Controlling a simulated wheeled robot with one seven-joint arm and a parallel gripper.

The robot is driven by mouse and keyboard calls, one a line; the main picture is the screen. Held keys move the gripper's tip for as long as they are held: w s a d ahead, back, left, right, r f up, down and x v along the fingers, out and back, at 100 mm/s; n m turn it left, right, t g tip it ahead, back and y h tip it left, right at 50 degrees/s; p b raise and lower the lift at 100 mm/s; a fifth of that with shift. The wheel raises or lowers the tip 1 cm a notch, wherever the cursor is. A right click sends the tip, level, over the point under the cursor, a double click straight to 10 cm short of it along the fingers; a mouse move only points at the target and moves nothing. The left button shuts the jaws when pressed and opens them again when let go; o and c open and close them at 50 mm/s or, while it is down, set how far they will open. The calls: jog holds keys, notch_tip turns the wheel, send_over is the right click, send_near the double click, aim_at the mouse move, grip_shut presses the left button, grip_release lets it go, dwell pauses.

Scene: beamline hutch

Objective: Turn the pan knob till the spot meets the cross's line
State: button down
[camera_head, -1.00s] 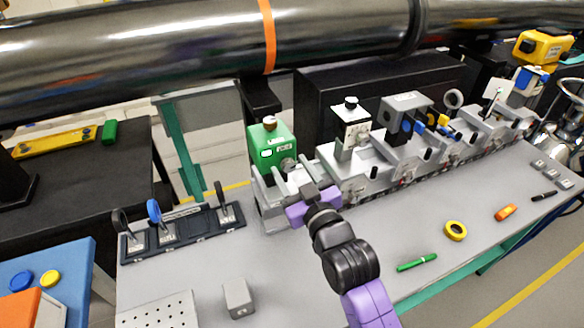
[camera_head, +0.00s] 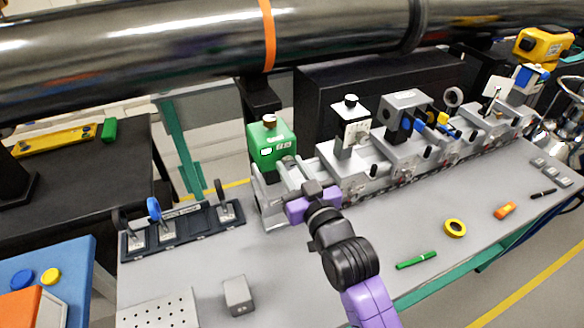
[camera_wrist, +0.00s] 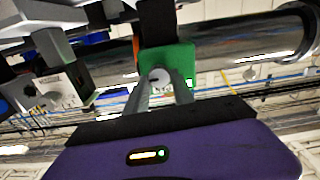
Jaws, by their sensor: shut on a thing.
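A green box (camera_head: 262,150) with a small screen stands behind the left end of the rail. A small round grey knob, taken as the pan knob, faces me on its front; it shows in the wrist view (camera_wrist: 160,75). My gripper (camera_wrist: 163,90) has its two grey fingers around this knob, shut on it. In the head view my gripper (camera_head: 290,172) reaches to the box from the front, and its purple body hides part of the rail. A pale upright card (camera_head: 498,87) stands near the rail's far right end. No spot or cross can be made out.
A rail (camera_head: 392,188) with several grey mounts runs along the bench, right of my gripper. A dark rack (camera_head: 190,240) with upright discs lies left. A grey block (camera_head: 238,295), green pen (camera_head: 416,260) and yellow tape roll (camera_head: 455,228) lie in front. A large pipe (camera_head: 170,50) passes above.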

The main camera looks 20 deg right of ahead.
jog(key=c, duration=1.1)
grip_release()
jog(key=s+b, duration=0.2)
jog(key=s, duration=0.5)
jog(key=shift+s, duration=0.4)
